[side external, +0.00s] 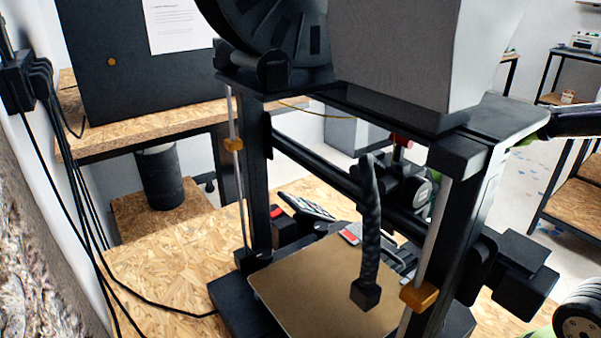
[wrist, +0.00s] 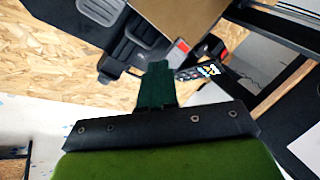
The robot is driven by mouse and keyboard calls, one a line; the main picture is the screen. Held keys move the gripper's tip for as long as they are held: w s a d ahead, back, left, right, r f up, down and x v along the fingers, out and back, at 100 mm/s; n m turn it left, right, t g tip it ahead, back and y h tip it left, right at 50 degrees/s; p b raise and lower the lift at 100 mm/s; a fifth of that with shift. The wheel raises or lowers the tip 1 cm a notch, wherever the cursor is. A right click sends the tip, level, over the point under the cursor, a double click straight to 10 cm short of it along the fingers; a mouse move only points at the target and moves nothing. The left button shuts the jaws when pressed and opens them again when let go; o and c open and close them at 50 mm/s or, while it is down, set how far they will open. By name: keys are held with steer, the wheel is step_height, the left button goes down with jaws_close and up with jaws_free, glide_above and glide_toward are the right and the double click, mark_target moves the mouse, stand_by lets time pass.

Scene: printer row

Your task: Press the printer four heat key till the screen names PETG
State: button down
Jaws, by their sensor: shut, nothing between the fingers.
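The printer (side external: 257,170) stands on a chipboard bench, with a black upright frame and a tan print bed (side external: 300,285). In the wrist view, a small dark screen (wrist: 208,70) with coloured marks shows just right of my fingertips, tilted and partly covered. Its wording is too small to read. I cannot make out the heat key. My gripper (wrist: 157,72) is shut and empty, its dark green fingers pointing toward the printer's front parts. I cannot tell whether the fingertips touch anything. The gripper cannot be made out in the side view.
A small red part (wrist: 181,46) sits near the fingertips. A black spool (side external: 265,40) and a grey box (side external: 395,60) sit on top of the frame. Loose black cables run down the left; bare chipboard (side external: 165,265) lies left of the printer.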

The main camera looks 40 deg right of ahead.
steer(key=w+d+f+m+y, duration=0.1)
steer(key=w+f+m+y, duration=0.25)
steer(key=w+m, duration=0.5)
steer(key=m+t+y, duration=0.1)
steer(key=m+t, duration=0.2)
steer(key=m, duration=0.5)
glide_toward(319, 212)
steer(key=d+r, duration=0.1)
steer(key=d, duration=0.1)
steer(key=w+d+r+m+t, duration=0.1)
steer(key=w+r+m+t, duration=0.1)
steer(key=w+r+m, duration=0.1)
steer(key=w+m, duration=0.1)
steer(key=w, duration=0.1)
steer(key=shift+w+d, duration=0.25)
steer(key=shift+w, duration=0.15)
steer(key=shift+a+f+y, duration=0.1)
steer(key=shift+f+y, duration=0.05)
steer(key=shift+y, duration=0.1)
steer(key=shift+a+f, duration=0.9)
steer(key=shift+f, duration=0.25)
steer(key=shift+a+f, duration=0.85)
steer(key=shift+f, duration=0.25)
steer(key=shift+a+f, duration=0.9)
steer(key=shift+f, duration=0.25)
steer(key=shift+a+f, duration=0.25)
steer(key=shift+f, duration=0.05)
